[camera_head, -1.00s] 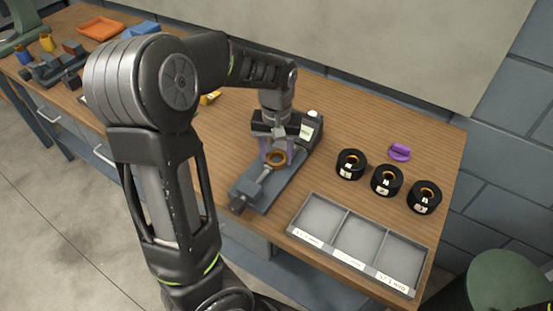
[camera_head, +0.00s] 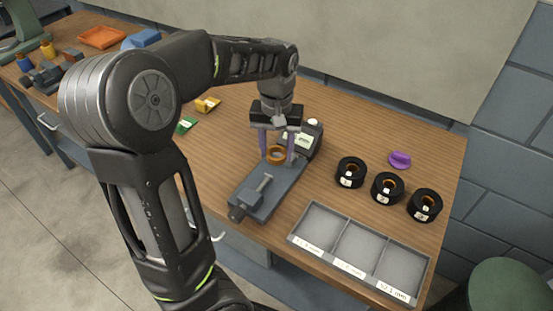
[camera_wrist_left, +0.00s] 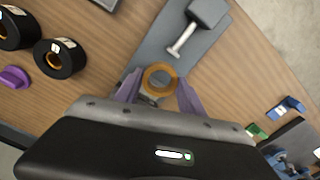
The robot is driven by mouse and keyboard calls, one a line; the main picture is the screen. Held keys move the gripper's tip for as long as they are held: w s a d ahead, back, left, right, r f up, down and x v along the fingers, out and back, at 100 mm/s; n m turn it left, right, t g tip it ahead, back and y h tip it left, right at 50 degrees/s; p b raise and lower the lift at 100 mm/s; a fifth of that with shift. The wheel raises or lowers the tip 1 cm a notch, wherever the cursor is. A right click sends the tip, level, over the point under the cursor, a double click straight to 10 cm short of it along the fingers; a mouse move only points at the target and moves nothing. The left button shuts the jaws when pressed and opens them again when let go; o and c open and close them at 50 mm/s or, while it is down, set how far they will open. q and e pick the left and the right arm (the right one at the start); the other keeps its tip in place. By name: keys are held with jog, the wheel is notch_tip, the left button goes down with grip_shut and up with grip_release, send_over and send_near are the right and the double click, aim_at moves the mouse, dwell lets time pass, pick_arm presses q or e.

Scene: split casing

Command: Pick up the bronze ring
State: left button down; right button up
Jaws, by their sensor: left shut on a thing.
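The bronze ring (camera_head: 277,154) is between the two purple fingertips of my left gripper (camera_head: 277,155), which is shut on it. It also shows in the wrist view (camera_wrist_left: 159,79), with a fingertip against each side. The ring is over the grey fixture (camera_head: 262,207), near its block with a display (camera_head: 307,137). The sliding clamp (camera_head: 258,188) of the fixture stands apart from the ring. I cannot tell how high the ring is above the fixture. My right gripper is not in view.
Three black rings with bronze-coloured centres (camera_head: 351,172) stand right of the fixture, with a purple piece (camera_head: 399,160) behind them. A grey three-compartment tray (camera_head: 331,254) with labels lies at the front, empty. Small yellow (camera_head: 207,104) and green (camera_head: 186,125) pieces lie left.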

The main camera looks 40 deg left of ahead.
pick_arm(q)
notch_tip(320, 180, up, 5)
jog(key=shift+f, duration=0.1)
dwell(0.7)
